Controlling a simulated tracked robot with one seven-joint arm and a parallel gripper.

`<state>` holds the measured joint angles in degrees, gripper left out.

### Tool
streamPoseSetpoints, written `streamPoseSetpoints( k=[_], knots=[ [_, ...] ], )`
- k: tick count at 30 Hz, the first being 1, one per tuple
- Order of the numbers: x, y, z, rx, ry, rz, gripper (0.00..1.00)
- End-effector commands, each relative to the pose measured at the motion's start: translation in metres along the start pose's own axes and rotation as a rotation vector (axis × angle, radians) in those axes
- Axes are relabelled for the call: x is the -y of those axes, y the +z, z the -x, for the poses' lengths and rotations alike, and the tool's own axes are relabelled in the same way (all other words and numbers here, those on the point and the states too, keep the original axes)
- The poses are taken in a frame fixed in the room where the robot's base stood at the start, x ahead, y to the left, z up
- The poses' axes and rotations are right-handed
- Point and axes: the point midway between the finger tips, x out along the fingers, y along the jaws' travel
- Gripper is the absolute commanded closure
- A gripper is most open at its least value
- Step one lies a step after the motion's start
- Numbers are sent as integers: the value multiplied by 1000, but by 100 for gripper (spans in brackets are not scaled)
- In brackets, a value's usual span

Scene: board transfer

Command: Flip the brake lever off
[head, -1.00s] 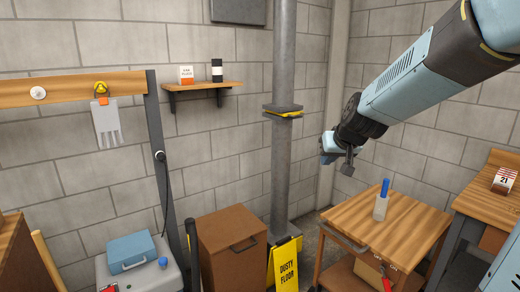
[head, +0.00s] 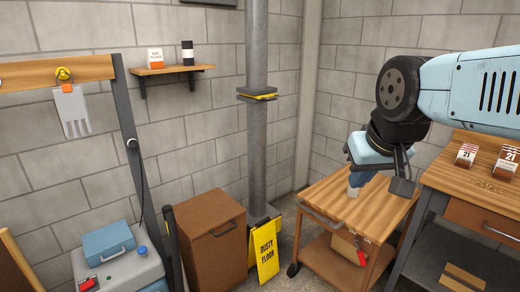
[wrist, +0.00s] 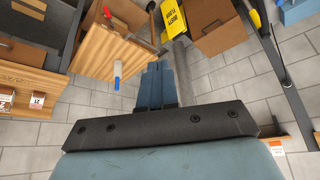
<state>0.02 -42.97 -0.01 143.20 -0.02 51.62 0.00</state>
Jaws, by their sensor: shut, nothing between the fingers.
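The brake lever looks to be the small red handle (head: 361,258) on the front side of the wooden cart (head: 325,205). It hangs tilted below the cart's top, and a red bit of it also shows at the upper left of the wrist view (wrist: 107,12). My gripper (head: 371,150) is above the cart's top, higher than the lever and apart from it. In the wrist view its two blue fingers (wrist: 155,72) are together with nothing between them.
A bottle with a blue top (wrist: 117,72) stands on the cart, partly hidden by my gripper in the head view. A workbench (head: 470,180) with calendar blocks is close on the right. A yellow floor sign (head: 265,252), brown cabinet (head: 212,240) and grey column (head: 256,150) stand left.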

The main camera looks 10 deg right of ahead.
Motion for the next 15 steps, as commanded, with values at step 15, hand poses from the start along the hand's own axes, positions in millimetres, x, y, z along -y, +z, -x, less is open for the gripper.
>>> streamPoseSetpoints(
  k=[15],
  knots=[
    [-2, -26, -36, 109, -52, -25, 100]
  ],
)
